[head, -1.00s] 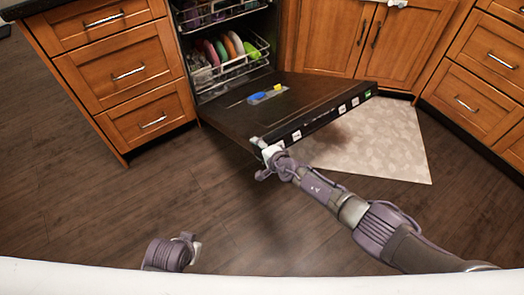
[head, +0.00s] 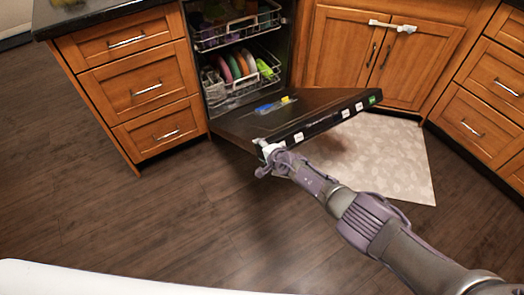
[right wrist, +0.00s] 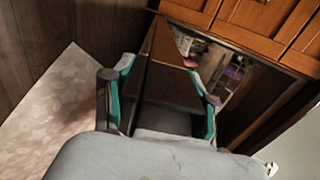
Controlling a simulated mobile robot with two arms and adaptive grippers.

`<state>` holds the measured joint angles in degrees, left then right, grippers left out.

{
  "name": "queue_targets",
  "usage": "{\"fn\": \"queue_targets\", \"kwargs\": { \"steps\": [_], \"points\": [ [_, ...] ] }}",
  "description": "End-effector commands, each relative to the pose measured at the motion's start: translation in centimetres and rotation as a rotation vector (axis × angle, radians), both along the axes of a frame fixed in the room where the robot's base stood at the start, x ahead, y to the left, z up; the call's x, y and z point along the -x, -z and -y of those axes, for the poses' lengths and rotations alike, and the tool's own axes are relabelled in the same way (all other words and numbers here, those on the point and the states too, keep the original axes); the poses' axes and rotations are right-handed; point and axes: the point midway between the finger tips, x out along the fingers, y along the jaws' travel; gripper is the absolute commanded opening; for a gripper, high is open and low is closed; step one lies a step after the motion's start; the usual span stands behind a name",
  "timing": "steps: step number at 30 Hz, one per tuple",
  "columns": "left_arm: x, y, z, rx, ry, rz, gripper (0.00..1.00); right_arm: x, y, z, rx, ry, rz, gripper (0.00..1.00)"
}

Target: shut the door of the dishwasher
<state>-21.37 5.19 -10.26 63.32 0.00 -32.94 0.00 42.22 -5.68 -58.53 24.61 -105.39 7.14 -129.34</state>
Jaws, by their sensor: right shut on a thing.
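The dishwasher door (head: 240,127) is folded down, open and tilted, its free edge raised above the floor. Its dark front edge carries several white labels and a green one. My right gripper (head: 268,148) is at the left corner of that edge and is shut on the door. In the right wrist view, the two teal-lined fingers of my right gripper (right wrist: 165,98) sit on either side of the dark door (right wrist: 167,82). The dishwasher's inside shows two racks (head: 235,82) with colored plates. My left gripper is out of view.
Wooden drawers (head: 145,88) stand left of the dishwasher, and a sink cabinet (head: 372,55) with a white lock on its handles is to the right. A pale mat (head: 385,155) lies on the floor beneath the door's right side. Open wood floor (head: 180,220) is in front.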

Motion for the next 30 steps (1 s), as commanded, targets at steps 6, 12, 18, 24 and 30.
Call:
{"fn": "queue_targets", "kwargs": {
  "steps": [6,12,18,24,30],
  "points": [
    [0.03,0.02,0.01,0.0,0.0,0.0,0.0,-0.24,-0.45,-0.27,-0.005,0.001,0.008,0.0],
    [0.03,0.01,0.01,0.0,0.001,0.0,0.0,-0.22,-0.41,-0.24,-0.005,0.001,0.008,0.69],
    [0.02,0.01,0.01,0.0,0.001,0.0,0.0,-0.1,-0.21,-0.12,-0.002,0.0,0.003,0.82],
    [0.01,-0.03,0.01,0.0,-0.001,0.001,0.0,-0.03,-0.1,-0.05,-0.001,0.0,0.002,0.69],
    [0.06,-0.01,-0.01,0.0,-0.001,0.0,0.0,0.08,-0.08,-0.19,-0.01,0.004,-0.001,0.36]
  ]
}}
